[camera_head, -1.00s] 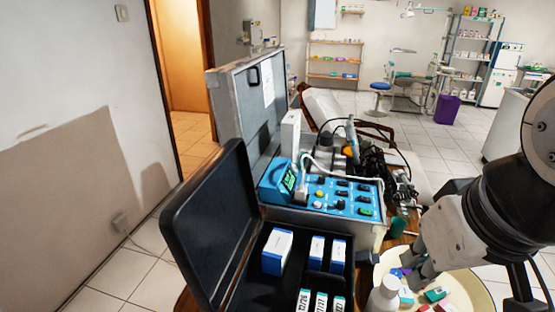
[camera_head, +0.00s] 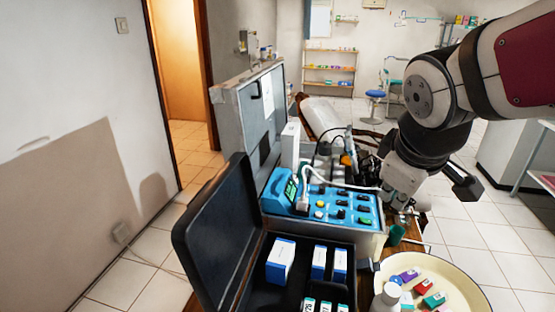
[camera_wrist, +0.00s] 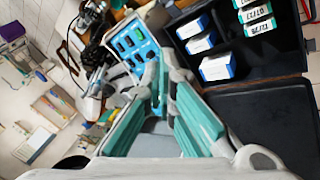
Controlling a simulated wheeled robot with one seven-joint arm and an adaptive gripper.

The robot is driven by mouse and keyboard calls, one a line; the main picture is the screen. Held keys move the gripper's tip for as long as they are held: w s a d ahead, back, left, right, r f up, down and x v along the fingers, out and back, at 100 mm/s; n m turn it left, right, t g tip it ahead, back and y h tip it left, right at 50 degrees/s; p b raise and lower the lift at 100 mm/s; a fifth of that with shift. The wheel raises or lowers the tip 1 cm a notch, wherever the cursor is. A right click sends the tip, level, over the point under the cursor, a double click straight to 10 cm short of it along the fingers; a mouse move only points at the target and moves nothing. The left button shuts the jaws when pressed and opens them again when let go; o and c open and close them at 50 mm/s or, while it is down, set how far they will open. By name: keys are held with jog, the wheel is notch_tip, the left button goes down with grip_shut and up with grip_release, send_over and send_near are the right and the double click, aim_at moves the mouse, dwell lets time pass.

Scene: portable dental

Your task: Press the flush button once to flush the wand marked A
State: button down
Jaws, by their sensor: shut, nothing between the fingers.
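The blue control panel (camera_head: 352,211) of the dental unit faces up in the open grey case, with several dark, green and yellow buttons or knobs. It also shows in the wrist view (camera_wrist: 133,44), beyond my fingers. The labels are too small to read, so I cannot tell which button is flush or which wand is marked A. My gripper (camera_head: 396,203) is shut and empty, at the panel's right side in the head view. Its teal finger pads (camera_wrist: 160,70) show in the wrist view.
A black case (camera_head: 215,225) with an upright lid and white-blue boxes (camera_head: 281,262) stands in front of the unit. A cream bowl (camera_head: 470,285) with coloured packets and a white bottle (camera_head: 387,297) is at right.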

jog(key=w+d+f+n+t+p, duration=0.1)
jog(key=w+n+p, duration=0.1)
jog(key=w+n, duration=0.7)
jog(key=n+t+y+p, duration=0.2)
jog(key=n+y+p, duration=0.3)
jog(key=n, duration=0.9)
send_over(322, 213)
jog(key=b, duration=0.1)
notch_tip(322, 213, down, 14)
jog(key=shift+s+d+y, duration=0.15)
jog(key=shift+d+y, duration=0.05)
jog(key=shift+y, duration=0.1)
jog(key=shift+f, duration=0.15)
jog(key=shift+a+f+b, duration=0.15)
jog(key=shift+f+b, duration=1.9)
jog(key=shift+f, duration=2.2)
jog(key=shift+f, duration=0.15)
jog(key=shift+f, duration=0.3)
